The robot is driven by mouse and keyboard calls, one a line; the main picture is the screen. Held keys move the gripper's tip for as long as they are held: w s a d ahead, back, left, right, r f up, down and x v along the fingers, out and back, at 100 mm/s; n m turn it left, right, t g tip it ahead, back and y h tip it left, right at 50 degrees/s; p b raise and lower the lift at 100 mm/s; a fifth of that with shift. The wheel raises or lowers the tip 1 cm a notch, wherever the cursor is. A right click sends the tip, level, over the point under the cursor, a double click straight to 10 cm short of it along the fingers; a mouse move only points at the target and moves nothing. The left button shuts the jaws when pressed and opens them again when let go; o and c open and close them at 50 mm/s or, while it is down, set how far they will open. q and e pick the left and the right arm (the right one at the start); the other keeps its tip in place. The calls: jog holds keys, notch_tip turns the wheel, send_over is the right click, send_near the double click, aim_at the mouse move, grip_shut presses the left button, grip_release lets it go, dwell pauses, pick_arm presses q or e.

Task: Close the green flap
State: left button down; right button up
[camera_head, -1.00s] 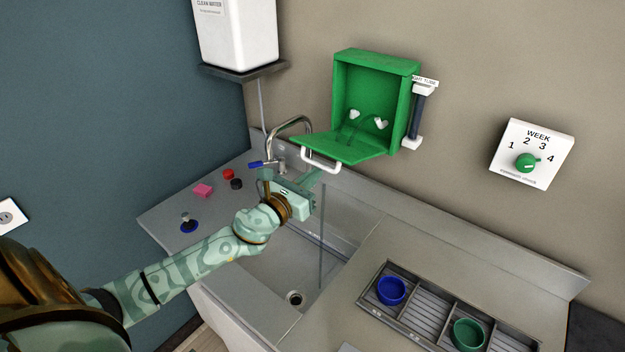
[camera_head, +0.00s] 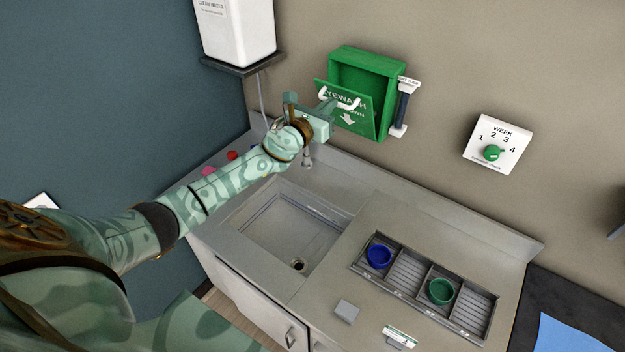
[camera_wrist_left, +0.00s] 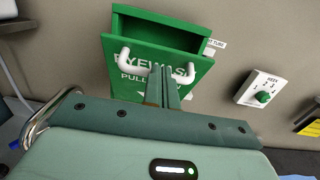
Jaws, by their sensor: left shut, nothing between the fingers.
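The green flap (camera_head: 345,116) is the hinged front of a green eyewash box (camera_head: 372,71) on the wall. It is tilted up, most of the way to closed, with a gap at its top. Its face carries white lettering and a white handle (camera_wrist_left: 122,66). My left gripper (camera_head: 326,108) is shut and empty, with its fingertips against or very near the flap's outer face by the handle. In the left wrist view the closed fingers (camera_wrist_left: 163,84) overlap the flap's middle, between the handle's ends. My right gripper is not in view.
A white water container (camera_head: 237,30) hangs on a shelf at upper left. The sink (camera_head: 290,232) lies below the box, its tap partly hidden by my arm. A tray with a blue cup (camera_head: 379,255) and a green cup (camera_head: 440,291) is at right, below a week dial (camera_head: 497,145).

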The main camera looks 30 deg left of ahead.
pick_arm(q)
jog(key=w+r, duration=0.1)
jog(key=w, duration=0.1)
jog(key=w+r, duration=0.1)
jog(key=w, duration=0.1)
jog(key=w+r, duration=0.1)
jog(key=w, duration=0.1)
jog(key=shift+w+d+r+b, duration=0.3)
jog(key=shift+r+b, duration=0.1)
jog(key=shift+w+r, duration=0.25)
jog(key=shift+w, duration=0.5)
jog(key=shift+r, duration=0.1)
